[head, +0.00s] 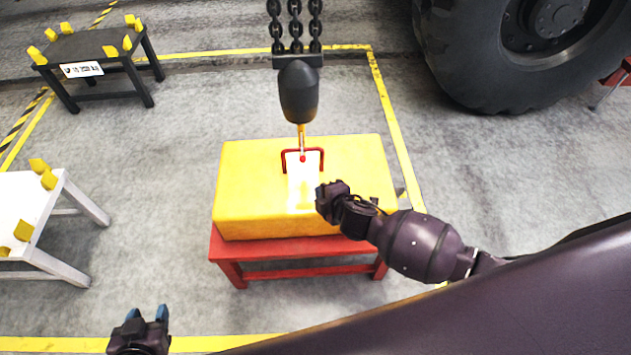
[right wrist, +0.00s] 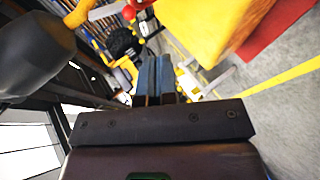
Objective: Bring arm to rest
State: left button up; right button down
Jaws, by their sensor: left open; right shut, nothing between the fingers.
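My right gripper (head: 322,200) is shut and empty above the front right part of the yellow casting (head: 245,180). Its closed blue-grey fingers (right wrist: 155,78) show in the right wrist view, with the casting (right wrist: 215,25) beyond them at the upper right. I cannot tell whether it touches the casting. My left gripper (head: 147,314) is open and empty at the bottom left, above the floor. The casting sits on a red stand (head: 310,248). A yellow hook (head: 301,133) hangs at its red handle (head: 284,160); I cannot tell whether it is engaged.
A dark hoist block (head: 299,92) hangs on chains (head: 296,25) above the casting. A white stand (head: 38,212) is at left, a black stand (head: 95,48) at the back left. A large tyre (head: 480,70) is at the upper right. The floor between the left stands and the casting is clear.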

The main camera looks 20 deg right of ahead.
jog(key=s+r+m+t+y, duration=0.15)
jog(key=s+r+m, duration=0.25)
jog(key=r+m, duration=0.45)
jog(key=s+d+f+m+g+h, duration=0.1)
jog(key=s+d+f+m+h, duration=0.1)
jog(key=s+d, duration=0.4)
jog(key=s+d+f+m+h, duration=0.3)
jog(key=s+d+m, duration=0.3)
jog(key=s, duration=0.5)
jog(key=shift+s+d+f+m+g, duration=0.25)
jog(key=shift+d+f+m+g, duration=0.15)
jog(key=shift+f+m, duration=0.25)
